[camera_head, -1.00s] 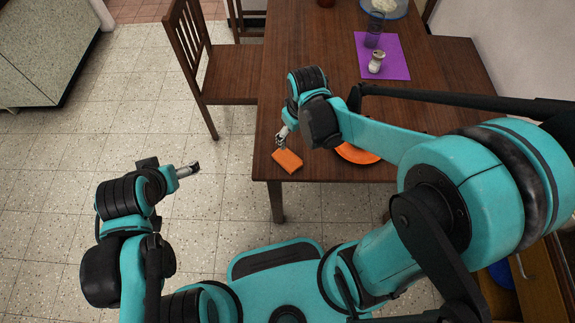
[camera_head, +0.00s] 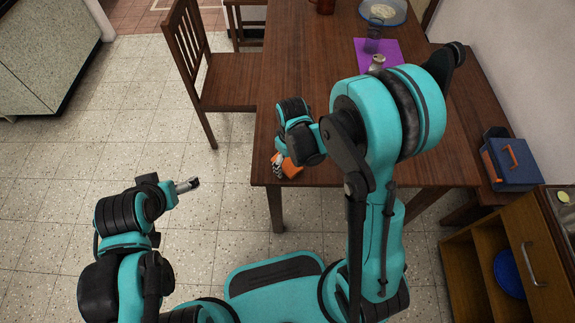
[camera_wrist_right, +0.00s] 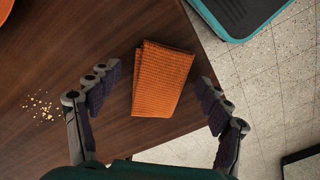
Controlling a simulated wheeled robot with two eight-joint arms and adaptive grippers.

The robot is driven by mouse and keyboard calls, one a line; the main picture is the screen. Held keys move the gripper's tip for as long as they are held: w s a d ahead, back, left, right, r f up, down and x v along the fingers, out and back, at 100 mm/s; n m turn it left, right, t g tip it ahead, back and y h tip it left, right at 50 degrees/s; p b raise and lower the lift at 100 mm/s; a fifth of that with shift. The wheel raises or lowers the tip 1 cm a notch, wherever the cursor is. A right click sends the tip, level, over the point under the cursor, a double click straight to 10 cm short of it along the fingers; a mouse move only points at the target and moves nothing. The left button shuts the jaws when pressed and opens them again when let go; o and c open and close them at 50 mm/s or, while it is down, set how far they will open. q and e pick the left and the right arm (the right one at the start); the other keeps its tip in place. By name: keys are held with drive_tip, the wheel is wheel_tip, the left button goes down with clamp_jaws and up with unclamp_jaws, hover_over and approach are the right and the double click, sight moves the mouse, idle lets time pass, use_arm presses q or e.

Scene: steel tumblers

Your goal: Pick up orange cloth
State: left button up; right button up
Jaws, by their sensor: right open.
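The folded orange cloth (camera_head: 291,170) lies flat on the wooden table near its front left corner. In the right wrist view the cloth (camera_wrist_right: 162,80) lies between and beyond the spread fingers, close to the table edge. My right gripper (camera_head: 279,164) is open at the cloth and holds nothing. In the right wrist view the right gripper (camera_wrist_right: 153,93) has one finger on each side of the cloth. My left gripper (camera_head: 190,184) is over the floor left of the table, away from the cloth; its finger opening is too small to judge.
The table (camera_head: 310,60) has a purple mat (camera_head: 366,62) with a shaker (camera_head: 377,62) farther back. A chair (camera_head: 228,90) stands left. A blue toolbox (camera_head: 512,165) is at the right.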

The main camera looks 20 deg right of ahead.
drive_tip(key=shift+f, duration=0.1)
drive_tip(key=c, duration=0.8)
drive_tip(key=shift+c, duration=0.2)
drive_tip(key=shift+r+p, duration=0.45)
drive_tip(key=shift+r, duration=0.15)
drive_tip(key=r, duration=0.1)
drive_tip(key=r+p, duration=0.2)
drive_tip(key=r, duration=0.1)
drive_tip(key=shift+s+d, duration=0.35)
drive_tip(key=shift+s, duration=0.05)
drive_tip(key=s+d+r+p, duration=0.3)
drive_tip(key=s+d+r, duration=0.3)
drive_tip(key=s+d, duration=0.1)
drive_tip(key=shift+s+p, duration=0.4)
drive_tip(key=shift+s, duration=0.1)
